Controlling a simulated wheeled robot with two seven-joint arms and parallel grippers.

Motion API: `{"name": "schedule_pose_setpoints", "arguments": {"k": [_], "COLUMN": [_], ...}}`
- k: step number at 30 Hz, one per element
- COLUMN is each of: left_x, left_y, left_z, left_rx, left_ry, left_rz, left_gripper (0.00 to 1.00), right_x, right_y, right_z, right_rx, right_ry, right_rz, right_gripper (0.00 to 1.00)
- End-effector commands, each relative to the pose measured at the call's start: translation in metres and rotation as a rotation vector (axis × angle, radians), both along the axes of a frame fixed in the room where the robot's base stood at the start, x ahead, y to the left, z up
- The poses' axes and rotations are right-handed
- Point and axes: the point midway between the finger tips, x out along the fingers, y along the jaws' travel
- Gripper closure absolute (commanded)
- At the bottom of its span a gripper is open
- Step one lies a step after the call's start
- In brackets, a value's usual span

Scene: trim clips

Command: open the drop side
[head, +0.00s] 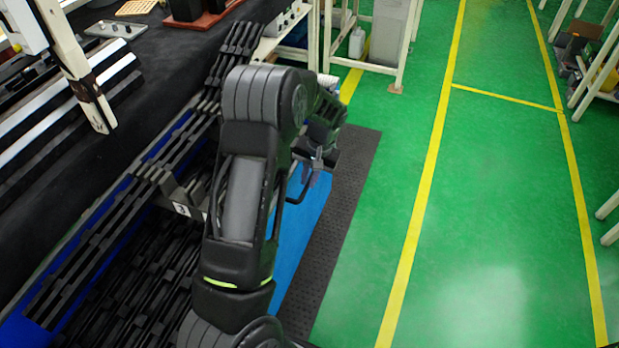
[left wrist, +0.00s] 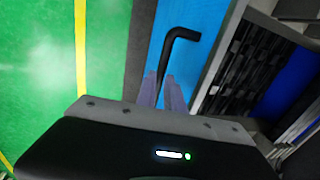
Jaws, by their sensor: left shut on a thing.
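My left gripper (head: 318,165) is at the crate's right side in the head view, partly hidden by my own arm. In the left wrist view its two pale fingers (left wrist: 163,92) are closed around the lower end of a black bent handle bar (left wrist: 175,45). The bar also shows below the gripper in the head view (head: 303,190). The crate's grey side (left wrist: 221,55) rises to the right of the bar in the left wrist view. Black trim strips (left wrist: 262,60) lie inside against a blue lining. My arm hides most of this side in the head view. My right gripper is not in view.
Green floor (head: 395,170) with yellow lines is clear to the right. A black-covered table (head: 60,170) stands left, and a white-legged stand (head: 385,55) at the back.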

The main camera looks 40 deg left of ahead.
Motion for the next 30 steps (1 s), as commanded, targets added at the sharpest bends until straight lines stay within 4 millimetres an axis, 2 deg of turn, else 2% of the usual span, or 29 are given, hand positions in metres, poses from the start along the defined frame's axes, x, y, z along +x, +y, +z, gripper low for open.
{"name": "schedule_pose_setpoints", "arguments": {"k": [13, 17, 20, 27, 30], "left_x": [0.000, 0.000, 0.000, -0.001, -0.001], "left_y": [0.000, 0.000, 0.000, 0.000, 0.000], "left_z": [0.000, -0.010, -0.031, -0.102, -0.125], "left_rx": [0.000, 0.000, 0.000, 0.000, 0.000], "left_ry": [-0.001, 0.000, 0.001, 0.003, 0.002], "left_rz": [0.000, 0.000, -0.001, 0.000, -0.001], "left_gripper": [1.00, 1.00, 1.00, 1.00, 1.00], "right_x": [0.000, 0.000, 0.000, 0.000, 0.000], "right_y": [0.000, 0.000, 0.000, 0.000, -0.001], "right_z": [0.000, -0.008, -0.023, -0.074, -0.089], "right_rx": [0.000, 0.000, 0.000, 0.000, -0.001], "right_ry": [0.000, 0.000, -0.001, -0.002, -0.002], "right_rz": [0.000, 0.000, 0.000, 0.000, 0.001], "right_gripper": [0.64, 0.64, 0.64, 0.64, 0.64]}}
